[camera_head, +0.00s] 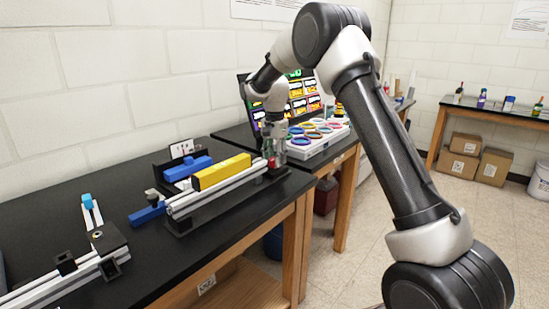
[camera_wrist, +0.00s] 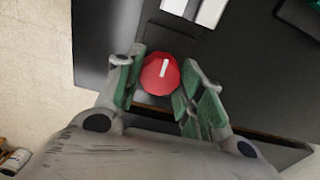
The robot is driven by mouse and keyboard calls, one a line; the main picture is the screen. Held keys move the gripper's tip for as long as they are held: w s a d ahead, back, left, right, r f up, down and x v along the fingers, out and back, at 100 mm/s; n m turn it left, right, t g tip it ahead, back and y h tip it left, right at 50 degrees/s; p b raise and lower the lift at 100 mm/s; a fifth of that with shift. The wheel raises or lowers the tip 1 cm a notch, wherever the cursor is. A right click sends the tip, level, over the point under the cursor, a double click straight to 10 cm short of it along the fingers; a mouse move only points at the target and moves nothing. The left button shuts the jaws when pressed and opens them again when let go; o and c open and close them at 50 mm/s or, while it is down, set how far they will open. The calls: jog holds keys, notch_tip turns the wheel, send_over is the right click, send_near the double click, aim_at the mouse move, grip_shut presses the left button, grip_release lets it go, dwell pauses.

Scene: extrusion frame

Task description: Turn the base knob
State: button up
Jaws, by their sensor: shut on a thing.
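The base knob (camera_wrist: 160,74) is red and round with a white pointer line, which points nearly straight up in the wrist view. My gripper (camera_wrist: 158,82) is around the knob, with one green-padded finger on each side. The jaws are closed against its sides. In the head view my gripper (camera_head: 274,160) points down at the right end of the extrusion frame (camera_head: 222,192). A small red part of the knob (camera_head: 271,163) shows there between the fingers; the rest is hidden.
A yellow block (camera_head: 221,172) and blue blocks (camera_head: 188,168) lie along the frame, left of my gripper. A white tray with coloured rings (camera_head: 318,136) and a lit display (camera_head: 305,92) stand behind. Another extrusion assembly (camera_head: 70,275) is at the front left. The black table's edge runs close to the knob.

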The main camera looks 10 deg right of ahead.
dwell(0.3)
jog(key=o, duration=1)
notch_tip(320, 180, up, 12)
jog(key=shift+r, duration=0.1)
